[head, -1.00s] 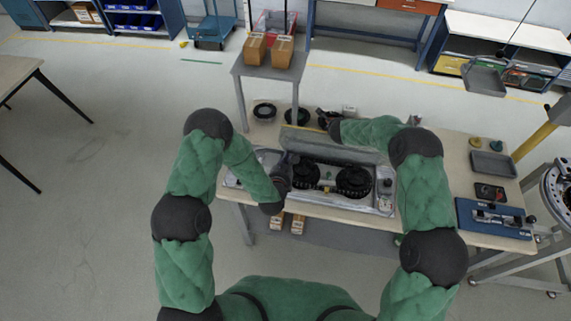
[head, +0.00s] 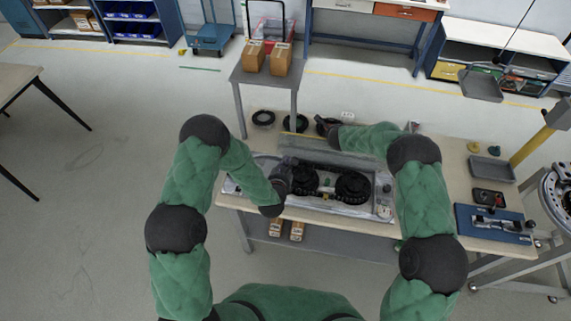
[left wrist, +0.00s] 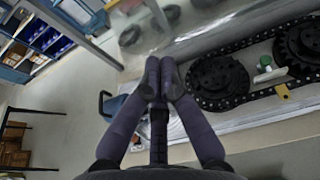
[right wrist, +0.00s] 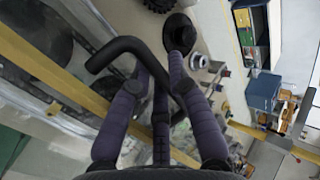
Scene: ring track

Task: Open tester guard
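The tester (head: 380,212) lies on the workbench with two black chain sprockets (head: 352,187) uncovered. The sprockets and chain also show in the left wrist view (left wrist: 222,82). The guard (head: 340,158) is a grey see-through panel with a yellow edge, raised along the tester's back side. My right gripper (head: 332,130) is at the guard's upper edge. In the right wrist view its fingers (right wrist: 159,72) stand a little apart around a bent black handle (right wrist: 125,45). My left gripper (left wrist: 160,70) is shut and empty at the tester's left end; it shows partly in the head view (head: 288,165).
Black rings (head: 263,118) lie behind the tester. A small grey table (head: 240,75) with cardboard boxes (head: 280,60) stands at the back left. A grey tray (head: 492,168) and a blue fixture (head: 490,222) occupy the bench's right side.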

